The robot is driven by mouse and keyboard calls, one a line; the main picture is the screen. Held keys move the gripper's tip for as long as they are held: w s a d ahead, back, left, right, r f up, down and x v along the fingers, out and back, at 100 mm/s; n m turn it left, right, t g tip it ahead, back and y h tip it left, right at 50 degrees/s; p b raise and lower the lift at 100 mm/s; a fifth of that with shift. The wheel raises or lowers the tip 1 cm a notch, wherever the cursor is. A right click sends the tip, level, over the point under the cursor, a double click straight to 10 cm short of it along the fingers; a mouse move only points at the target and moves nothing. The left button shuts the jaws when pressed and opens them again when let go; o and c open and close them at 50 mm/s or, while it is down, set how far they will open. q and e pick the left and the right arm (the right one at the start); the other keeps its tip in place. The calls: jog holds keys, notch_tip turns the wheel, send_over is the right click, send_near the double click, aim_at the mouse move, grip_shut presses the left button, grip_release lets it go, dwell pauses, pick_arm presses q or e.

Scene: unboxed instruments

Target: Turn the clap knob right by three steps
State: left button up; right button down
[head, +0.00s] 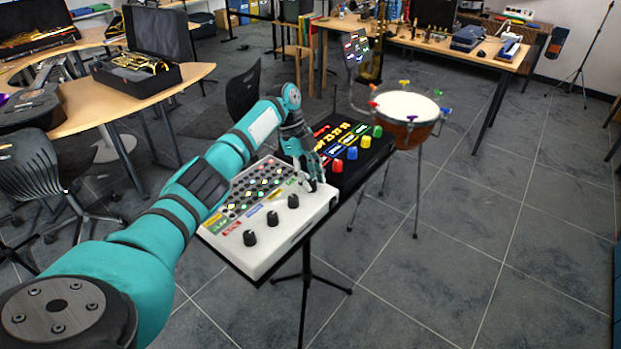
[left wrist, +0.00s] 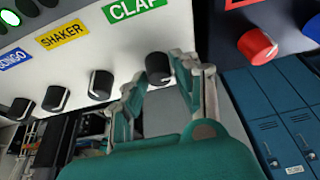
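The white drum machine (head: 262,256) stands on a stand in the head view, with a row of black knobs along its front edge. In the left wrist view, the green CLAP label (left wrist: 138,7) sits above the black clap knob (left wrist: 158,66). My left gripper (head: 313,183) is at the right end of the knob row. In the left wrist view, my left gripper's fingertips (left wrist: 160,76) are on both sides of the clap knob and look closed on it. The knob's white mark cannot be made out clearly. My right gripper is not in view.
The SHAKER knob (left wrist: 101,83) is just left of the clap knob. A black device with coloured knobs (head: 350,153) adjoins the white machine on the right. A kettledrum (head: 405,107) stands behind it. The tiled floor at right is clear.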

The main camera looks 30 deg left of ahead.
pick_arm(q)
jog(key=o, duration=0.3)
jog(key=v, duration=1.2)
dwell(0.3)
